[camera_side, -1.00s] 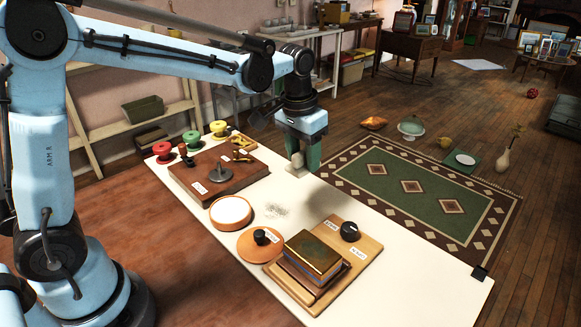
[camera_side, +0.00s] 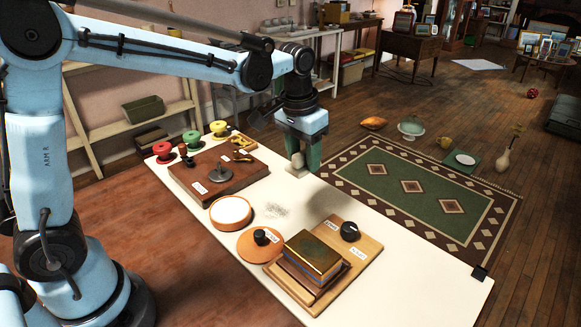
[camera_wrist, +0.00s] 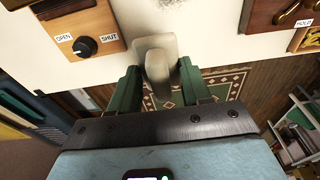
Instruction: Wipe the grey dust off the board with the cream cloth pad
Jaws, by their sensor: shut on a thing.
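My gripper (camera_side: 300,152) is shut on the cream cloth pad (camera_side: 297,170), near the far edge of the white board (camera_side: 385,222). In the wrist view the pad (camera_wrist: 155,45) shows between the green fingers of my gripper (camera_wrist: 158,85). The pad sits low at the board; I cannot tell whether it touches the surface. A grey speckled dust patch (camera_side: 277,210) lies on the board, left of and nearer the camera than the pad, apart from it. I cannot make out the dust clearly in the wrist view.
A brown wooden box (camera_side: 217,170) with a grey knob stands left of the dust. A round white-topped dish (camera_side: 230,211), an orange disc with a black knob (camera_side: 261,243) and a gold-topped block (camera_side: 313,254) on a wooden base stand nearer. A green rug (camera_side: 420,195) lies on the floor beyond.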

